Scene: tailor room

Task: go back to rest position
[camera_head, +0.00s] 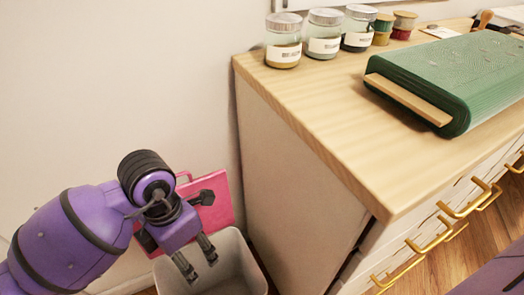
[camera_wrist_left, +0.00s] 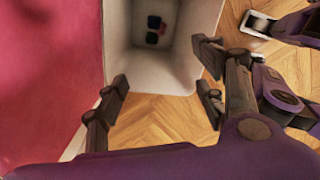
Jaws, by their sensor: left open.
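My left gripper (camera_head: 196,261) is purple and black, open and empty. It points down over the pale waste bin (camera_head: 232,262) on the floor beside the cabinet. In the left wrist view the spread fingers (camera_wrist_left: 160,72) show in front of the bin (camera_wrist_left: 178,78), with nothing between them.
A pink panel (camera_head: 212,186) stands behind the gripper, close to it. The wooden-topped cabinet (camera_head: 300,105) stands right of the bin, its corner near my arm. It holds a green fabric roll (camera_head: 455,75), lidded jars (camera_head: 324,35) and thread spools (camera_head: 403,25). Gold handles (camera_head: 430,240) stick out in front.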

